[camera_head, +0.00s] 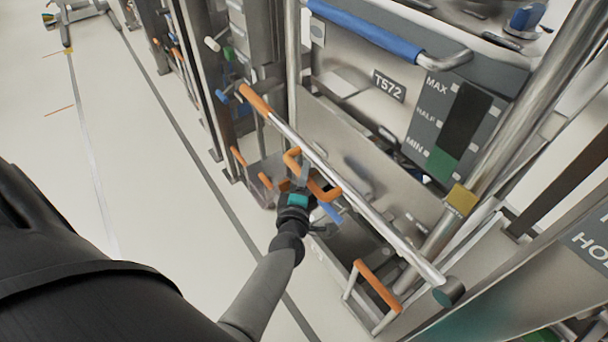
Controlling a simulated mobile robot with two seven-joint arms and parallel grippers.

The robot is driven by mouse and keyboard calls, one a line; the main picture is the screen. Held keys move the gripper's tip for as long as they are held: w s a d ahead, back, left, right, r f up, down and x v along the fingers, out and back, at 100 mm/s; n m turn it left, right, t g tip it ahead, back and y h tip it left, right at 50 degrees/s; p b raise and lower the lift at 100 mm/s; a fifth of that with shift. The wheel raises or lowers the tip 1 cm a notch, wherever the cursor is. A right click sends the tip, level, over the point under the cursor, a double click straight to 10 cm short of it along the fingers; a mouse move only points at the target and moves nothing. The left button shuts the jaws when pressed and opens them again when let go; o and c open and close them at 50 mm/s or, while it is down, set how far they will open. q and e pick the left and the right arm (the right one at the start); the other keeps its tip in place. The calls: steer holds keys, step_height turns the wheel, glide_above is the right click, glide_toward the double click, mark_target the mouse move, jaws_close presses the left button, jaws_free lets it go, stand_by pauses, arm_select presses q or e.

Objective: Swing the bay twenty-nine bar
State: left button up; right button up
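A long metal bar (360,203) with an orange grip at its upper left end runs diagonally across the front of a bay. Its lower right end meets a dark round pivot (452,292). A small yellow tag (462,200) is on the post beside it, too small to read. My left gripper (310,174) has orange fingers spread apart at the middle of the bar. I cannot tell whether they touch the bar or whether it lies between them. My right gripper is not in view.
A lower orange handle (377,286) sticks out near the bar's right end. More bays line the aisle beyond. The pale floor (130,150) at left is clear.

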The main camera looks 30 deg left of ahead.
arm_select(q)
jaws_close()
stand_by(1.0)
